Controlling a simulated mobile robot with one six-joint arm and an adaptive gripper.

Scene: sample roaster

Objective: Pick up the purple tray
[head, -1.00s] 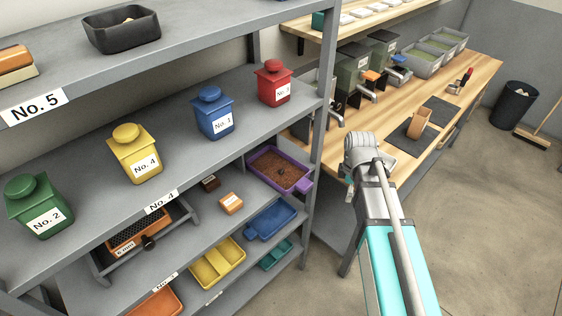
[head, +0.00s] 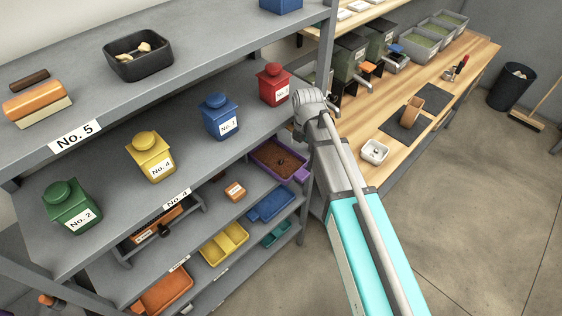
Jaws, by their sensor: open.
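The tray's right end is close to the post and my arm in the picture.
Red (head: 273,85), blue (head: 220,117), yellow (head: 150,157) and green (head: 71,207) canisters stand on the shelf above. A small orange block (head: 235,191) lies left of the tray. Blue (head: 271,204) and yellow (head: 224,243) trays are lower. A wooden bench (head: 445,90) stands right.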

